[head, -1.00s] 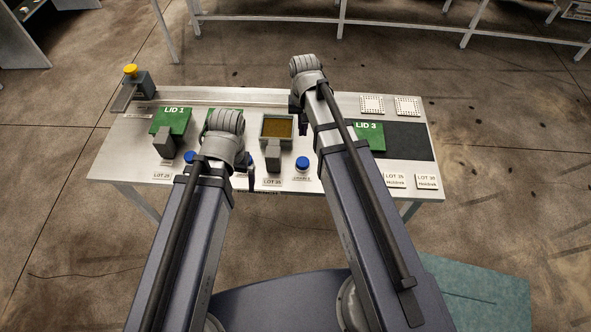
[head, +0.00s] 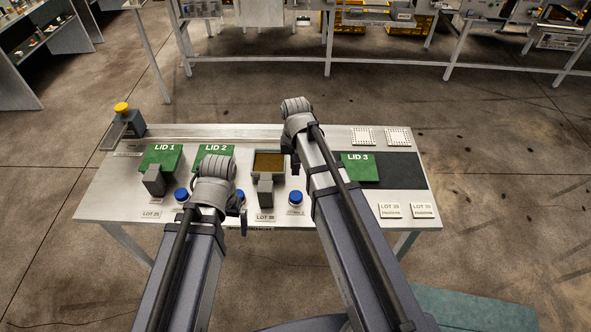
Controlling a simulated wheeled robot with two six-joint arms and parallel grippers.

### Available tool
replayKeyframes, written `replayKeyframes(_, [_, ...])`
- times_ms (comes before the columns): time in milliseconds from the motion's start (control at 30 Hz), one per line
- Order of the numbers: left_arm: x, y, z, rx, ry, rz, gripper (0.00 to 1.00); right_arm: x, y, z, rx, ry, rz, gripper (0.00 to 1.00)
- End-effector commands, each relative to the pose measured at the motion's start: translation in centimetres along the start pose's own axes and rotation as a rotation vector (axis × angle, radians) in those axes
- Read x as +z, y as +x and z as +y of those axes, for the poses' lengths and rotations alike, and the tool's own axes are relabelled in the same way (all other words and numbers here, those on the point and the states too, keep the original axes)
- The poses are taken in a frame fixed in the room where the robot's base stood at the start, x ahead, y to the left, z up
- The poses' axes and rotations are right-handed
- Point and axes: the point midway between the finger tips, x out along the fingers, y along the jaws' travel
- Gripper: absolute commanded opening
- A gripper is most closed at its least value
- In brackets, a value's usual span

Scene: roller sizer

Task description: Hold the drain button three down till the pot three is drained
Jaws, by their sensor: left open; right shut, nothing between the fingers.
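Pot three (head: 268,159) is the open square pot in the middle of the bench, with brown contents inside and a grey block at its front. Lid 3 (head: 361,169) is green and lies off the pot, to the right. The blue drain button three (head: 296,197) stands right of the pot's front block and shows uncovered. My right gripper (head: 295,169) is shut and empty, partly hidden by its wrist, above the bench behind the button. My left gripper (head: 243,222) is open near the bench's front edge, left of the LOT label, mostly hidden by its wrist.
Lid 1 (head: 162,156) and lid 2 (head: 211,153) lie to the left, with other blue buttons (head: 181,194) before them. A yellow-topped device (head: 122,108) stands at the back left corner. A dark mat (head: 404,171) and white label plates lie at the right.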

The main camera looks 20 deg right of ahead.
Motion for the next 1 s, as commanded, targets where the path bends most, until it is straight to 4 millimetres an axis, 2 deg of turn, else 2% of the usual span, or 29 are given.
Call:
replayKeyframes(33, [-0.1,1.4,0.1,0.000,0.000,0.000,1.00,0.0,1.4,0.0,0.000,0.000,0.000,0.00])
replayKeyframes(600, [-0.6,9.4,0.9,0.000,-0.001,0.000,1.00,0.0,9.5,0.0,0.000,0.000,0.000,0.00])
replayKeyframes(800, [-0.6,10.9,1.0,0.000,-0.001,0.000,1.00,0.0,11.0,0.0,0.000,0.000,0.000,0.00])
replayKeyframes(1000, [-0.7,11.0,1.1,0.000,-0.001,0.000,1.00,0.0,11.1,0.0,0.000,0.000,0.000,0.00])
